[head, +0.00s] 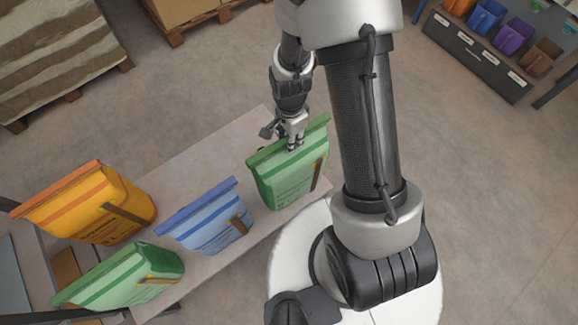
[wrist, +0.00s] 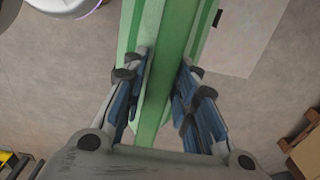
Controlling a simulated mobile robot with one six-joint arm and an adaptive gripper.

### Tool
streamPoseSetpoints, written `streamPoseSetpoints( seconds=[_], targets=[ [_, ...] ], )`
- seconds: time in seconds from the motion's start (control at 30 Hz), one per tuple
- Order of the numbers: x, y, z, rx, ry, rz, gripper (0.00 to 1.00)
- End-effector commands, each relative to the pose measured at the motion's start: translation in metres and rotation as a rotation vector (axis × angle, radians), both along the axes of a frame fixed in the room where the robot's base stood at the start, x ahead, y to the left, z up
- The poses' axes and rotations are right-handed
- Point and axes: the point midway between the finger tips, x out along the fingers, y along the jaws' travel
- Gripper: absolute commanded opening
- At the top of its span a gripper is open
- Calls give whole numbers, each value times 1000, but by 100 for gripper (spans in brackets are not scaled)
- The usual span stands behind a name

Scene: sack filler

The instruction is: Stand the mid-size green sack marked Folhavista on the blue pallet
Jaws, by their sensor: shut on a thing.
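A green sack (head: 285,178) with darker green bands and a brown strip stands upright at the right end of the pale bench. My gripper (head: 294,143) is above it and shut on its top edge. In the wrist view, my gripper (wrist: 160,82) has its fingers on both sides of the green sack's top (wrist: 166,45). A second green sack (head: 122,276) is at the lower left. The print on both is too small to read. I cannot tell whether the held sack touches the bench. No blue pallet shows.
The bench (head: 190,160) also bears a blue sack (head: 210,222) and an orange sack (head: 88,208) to the left. Loaded wooden pallets are at the upper left (head: 75,92) and top (head: 180,32). A rack of coloured bins (head: 478,52) is at the upper right. Open floor (head: 490,190) lies right.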

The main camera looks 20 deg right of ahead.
Motion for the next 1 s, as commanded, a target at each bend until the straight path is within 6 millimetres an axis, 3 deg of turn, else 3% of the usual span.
streamPoseSetpoints(
  seconds=[0.63,1.0],
  targets=[
    [0,0,47,0,-1,0,0],
    [0,0,49,0,-1,0,0]
  ],
)
